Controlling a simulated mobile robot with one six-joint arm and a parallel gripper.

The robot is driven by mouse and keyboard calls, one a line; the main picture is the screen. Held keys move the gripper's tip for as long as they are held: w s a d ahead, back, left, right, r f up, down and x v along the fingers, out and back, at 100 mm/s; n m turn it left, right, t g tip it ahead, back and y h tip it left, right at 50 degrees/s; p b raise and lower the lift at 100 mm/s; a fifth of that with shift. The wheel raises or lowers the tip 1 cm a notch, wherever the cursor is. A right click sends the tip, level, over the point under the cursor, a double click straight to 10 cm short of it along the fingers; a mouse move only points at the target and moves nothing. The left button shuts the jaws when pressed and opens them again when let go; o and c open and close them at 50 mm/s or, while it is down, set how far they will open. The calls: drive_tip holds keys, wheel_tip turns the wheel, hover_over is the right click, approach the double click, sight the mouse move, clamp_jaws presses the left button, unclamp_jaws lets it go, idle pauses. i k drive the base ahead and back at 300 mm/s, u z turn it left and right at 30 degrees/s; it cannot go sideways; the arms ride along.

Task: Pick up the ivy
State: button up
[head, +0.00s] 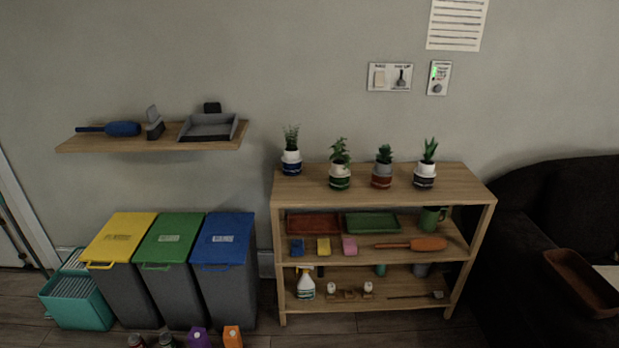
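Several small potted plants stand in a row on the top board of the wooden shelf unit. The second from the left has broad, spreading green leaves and looks most like the ivy (340,152); its pot is white above and dark green below. To its left is a thin-leaved upright plant (291,137) in a white and blue pot. To its right are a compact succulent-like plant (384,155) in a grey and red pot and a spiky-leaved plant (429,151) in a white and dark pot. My gripper is not in view.
The shelf unit (460,176) holds trays, sponges and a spray bottle (305,285) lower down. Yellow, green (167,238) and blue lidded bins stand left of it, under a wall shelf (80,145). A dark sofa (570,190) is at right. Small items stand on the floor in front.

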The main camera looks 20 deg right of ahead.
sight(339, 168)
drive_tip(key=u, duration=0.45)
drive_tip(key=k, duration=1)
drive_tip(key=u, duration=0.9)
drive_tip(key=i, duration=1.8)
drive_tip(key=z, duration=1)
drive_tip(key=i, duration=0.9)
drive_tip(key=z, duration=0.5)
